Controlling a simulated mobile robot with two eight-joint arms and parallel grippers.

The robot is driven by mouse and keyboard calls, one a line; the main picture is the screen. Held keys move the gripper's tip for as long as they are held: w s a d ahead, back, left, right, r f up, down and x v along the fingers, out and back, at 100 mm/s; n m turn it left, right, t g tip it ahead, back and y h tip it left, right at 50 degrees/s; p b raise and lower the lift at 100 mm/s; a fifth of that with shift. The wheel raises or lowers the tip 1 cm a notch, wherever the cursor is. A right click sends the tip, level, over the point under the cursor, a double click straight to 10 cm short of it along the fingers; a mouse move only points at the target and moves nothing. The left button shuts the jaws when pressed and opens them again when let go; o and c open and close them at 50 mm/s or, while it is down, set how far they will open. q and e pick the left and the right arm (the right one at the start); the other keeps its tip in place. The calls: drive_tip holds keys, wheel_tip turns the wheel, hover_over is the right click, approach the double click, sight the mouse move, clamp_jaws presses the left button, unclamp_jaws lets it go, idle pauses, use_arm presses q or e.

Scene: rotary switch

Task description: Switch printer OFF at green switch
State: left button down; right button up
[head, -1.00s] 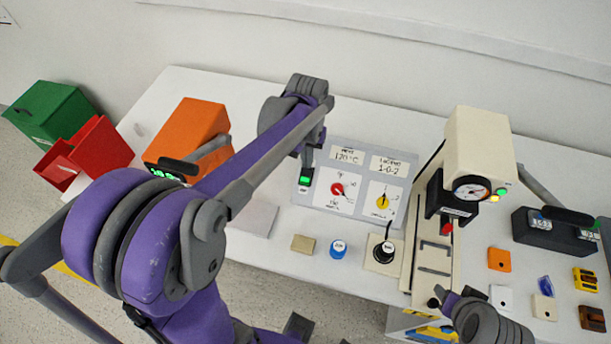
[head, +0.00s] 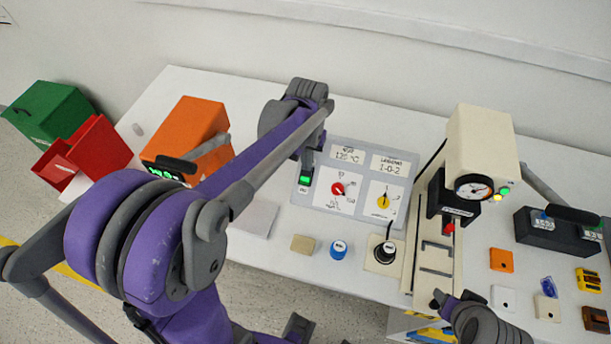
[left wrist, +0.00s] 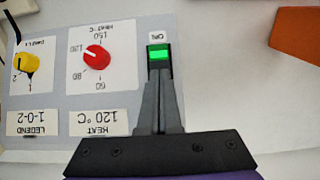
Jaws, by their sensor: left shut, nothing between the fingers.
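The green switch (head: 305,180) is lit and sits at the left edge of the grey control panel (head: 331,212). In the left wrist view the green switch (left wrist: 159,54) shows just beyond my fingertips. My left gripper (left wrist: 158,75) is shut and empty, its tips at the near edge of the switch. I cannot tell whether they touch it. In the head view my left gripper (head: 307,160) comes down over the switch from behind. Of my right arm, only a part shows at the lower right; its gripper cannot be made out.
The panel also has a red knob (head: 338,189) and a yellow knob (head: 383,201). A cream press (head: 480,145) with a gauge stands to the right. An orange box (head: 188,135) is on the left. A blue-based knob (head: 338,250) lies in front of the panel.

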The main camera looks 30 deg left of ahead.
use_arm(q)
drive_tip(key=shift+r, duration=0.1)
use_arm(e)
drive_tip(key=shift+r, duration=0.1)
use_arm(q)
wheel_tip(320, 180, up, 7)
drive_tip(key=p, duration=0.3)
drive_tip(key=shift+p, duration=0.35)
use_arm(e)
drive_tip(key=r, duration=0.1)
drive_tip(key=w+r, duration=0.1)
drive_tip(key=r, duration=0.1)
drive_tip(key=w+r, duration=0.1)
drive_tip(key=shift+r, duration=0.4)
use_arm(q)
drive_tip(key=s+d+f+m+t, duration=0.1)
drive_tip(key=s+d+t, duration=0.2)
drive_tip(key=s, duration=0.4)
drive_tip(key=s+d+m+t, duration=0.1)
drive_tip(key=s+d+t, duration=0.1)
drive_tip(key=s+d, duration=0.2)
drive_tip(key=s, duration=0.2)
drive_tip(key=shift+s+f+m+t, duration=0.3)
drive_tip(key=shift+s+f+t, duration=0.05)
drive_tip(key=shift+f+t, duration=0.05)
drive_tip(key=shift+w+a, duration=0.1)
drive_tip(key=shift+a, duration=0.05)
